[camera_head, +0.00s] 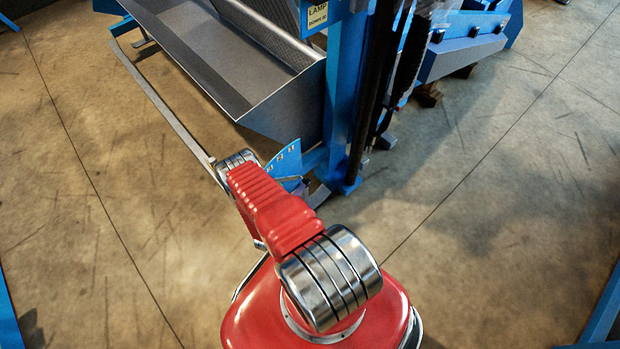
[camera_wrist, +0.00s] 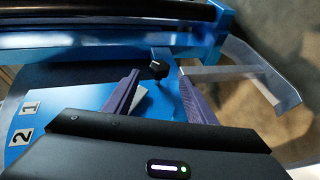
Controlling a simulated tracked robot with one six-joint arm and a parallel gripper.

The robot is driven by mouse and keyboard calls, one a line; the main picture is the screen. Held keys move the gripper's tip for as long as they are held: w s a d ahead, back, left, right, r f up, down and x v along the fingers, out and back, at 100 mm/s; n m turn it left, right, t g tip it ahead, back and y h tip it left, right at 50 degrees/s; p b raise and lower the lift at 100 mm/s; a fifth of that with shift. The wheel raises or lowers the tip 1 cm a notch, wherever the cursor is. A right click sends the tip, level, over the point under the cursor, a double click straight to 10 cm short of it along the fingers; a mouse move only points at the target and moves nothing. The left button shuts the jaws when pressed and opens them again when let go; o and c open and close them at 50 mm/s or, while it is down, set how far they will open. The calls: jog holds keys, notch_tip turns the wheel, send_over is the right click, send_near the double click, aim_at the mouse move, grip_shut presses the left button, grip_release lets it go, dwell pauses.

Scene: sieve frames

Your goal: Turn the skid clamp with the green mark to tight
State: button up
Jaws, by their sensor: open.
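In the wrist view my gripper (camera_wrist: 158,73) is open, its two dark purple fingers apart. A blue plate (camera_wrist: 62,95) with white labels "1" and "2" lies at the left and runs under the fingers. I see no green mark, so I cannot tell whether this knob belongs to the skid clamp with that mark. In the head view a numbered blue plate (camera_head: 284,161) shows beside my arm; my gripper is hidden there.
A blue post (camera_head: 345,95) with dark vertical rods stands right of my arm. A grey metal trough (camera_head: 225,75) is behind it. A long flat metal bar (camera_head: 165,110) runs along the trough's left. A silver bracket (camera_wrist: 262,72) juts out right of my fingers. Concrete floor is open on both sides.

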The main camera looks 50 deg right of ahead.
jog(key=x, duration=1.2)
jog(key=shift+s, duration=0.1)
